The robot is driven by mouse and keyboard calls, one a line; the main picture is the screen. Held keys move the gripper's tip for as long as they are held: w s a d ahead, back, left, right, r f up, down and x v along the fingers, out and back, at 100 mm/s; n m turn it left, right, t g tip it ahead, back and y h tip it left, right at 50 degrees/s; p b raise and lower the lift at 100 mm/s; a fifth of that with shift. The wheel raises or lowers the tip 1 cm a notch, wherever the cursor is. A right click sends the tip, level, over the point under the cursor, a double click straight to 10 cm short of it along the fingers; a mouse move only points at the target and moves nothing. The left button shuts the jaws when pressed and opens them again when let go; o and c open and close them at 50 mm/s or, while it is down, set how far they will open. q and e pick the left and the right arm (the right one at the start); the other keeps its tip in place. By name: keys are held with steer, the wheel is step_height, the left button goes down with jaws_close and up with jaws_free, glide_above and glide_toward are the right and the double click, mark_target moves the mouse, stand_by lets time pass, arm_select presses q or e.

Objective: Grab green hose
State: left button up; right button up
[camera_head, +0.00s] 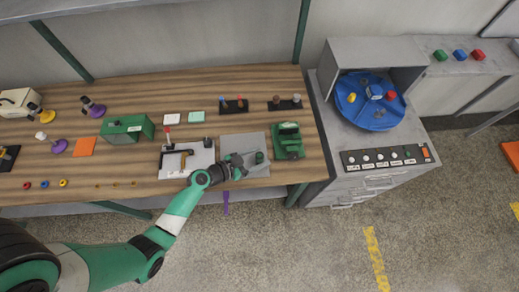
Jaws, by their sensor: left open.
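My left gripper (240,165) reaches over the front of the wooden workbench, above a grey plate (236,141). Its jaws are open and point right. A small dark green piece (260,157) lies just right of the fingertips; at this size I cannot tell if it is a hose or if the fingers touch it. No hanging green hose can be made out. A thin purple strip (226,203) hangs below the bench's front edge, under the gripper. My right gripper is not in view.
A green machine-like block (289,141) stands right of the plate. A light plate with a black fixture (187,159) is to the left. A green box (127,128) is farther left. A grey cabinet with a blue round tray (370,101) adjoins the bench's right end.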

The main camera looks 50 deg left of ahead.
mark_target(262, 155)
arm_select(q)
steer(key=x, duration=0.4)
steer(key=shift+r, duration=0.15)
jaws_close()
